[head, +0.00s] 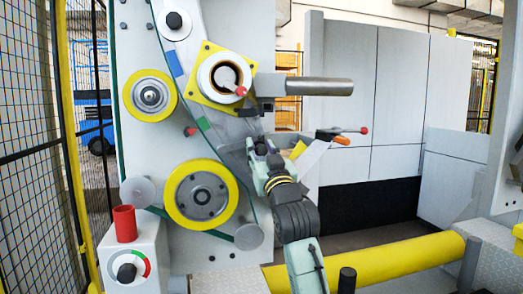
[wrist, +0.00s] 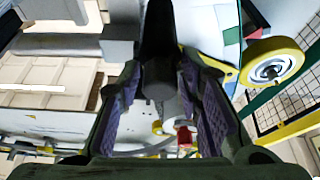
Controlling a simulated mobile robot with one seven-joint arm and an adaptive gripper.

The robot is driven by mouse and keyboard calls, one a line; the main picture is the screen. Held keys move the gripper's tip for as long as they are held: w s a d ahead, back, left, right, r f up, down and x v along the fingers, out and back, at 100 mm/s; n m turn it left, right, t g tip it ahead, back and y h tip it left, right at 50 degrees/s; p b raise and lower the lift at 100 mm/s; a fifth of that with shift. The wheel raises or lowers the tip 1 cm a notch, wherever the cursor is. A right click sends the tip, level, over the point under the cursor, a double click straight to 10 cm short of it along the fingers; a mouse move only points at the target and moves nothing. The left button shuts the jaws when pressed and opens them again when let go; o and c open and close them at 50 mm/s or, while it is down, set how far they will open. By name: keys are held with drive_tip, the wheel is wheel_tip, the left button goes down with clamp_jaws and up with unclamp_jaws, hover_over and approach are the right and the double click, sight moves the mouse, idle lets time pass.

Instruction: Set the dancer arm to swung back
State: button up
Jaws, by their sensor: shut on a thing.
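My gripper (head: 262,147) is in front of the machine, below and right of the film roll. In the wrist view a dark grey rounded piece (wrist: 160,84) sits between its two fingers; I take it for the grip of the dancer arm. The gripper is shut on it. In the head view my gripper hides most of the dancer arm, so its angle is hard to read. The film roll (head: 208,76) is white and sits on a yellow plate (head: 210,48) with a red-tipped handle (head: 240,90).
A grey cylinder (head: 315,87) sticks out to the right above my gripper. Two yellow-rimmed wheels (head: 149,95) (head: 180,190) are on the left. A red-tipped lever (head: 350,130) is at right. A yellow roller (head: 380,261) crosses low. A red cup (head: 125,223) stands on a dial box (head: 150,240).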

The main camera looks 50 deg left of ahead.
clamp_jaws()
drive_tip(key=shift+f+m, duration=0.15)
drive_tip(key=shift+m, duration=0.15)
drive_tip(key=s+a+f+m+t+h, duration=0.1)
drive_tip(key=s+a+f+m+h, duration=0.1)
drive_tip(key=m, duration=1)
drive_tip(key=s+a+f+m+t+h+b, duration=0.1)
drive_tip(key=s+f+m+h, duration=0.4)
drive_tip(key=m, duration=0.8)
drive_tip(key=shift+a+f+t+h, duration=0.45)
drive_tip(key=shift+f+h, duration=0.55)
drive_tip(key=shift+f, duration=0.9)
drive_tip(key=shift+s, duration=0.15)
drive_tip(key=o, duration=0.6)
unclamp_jaws()
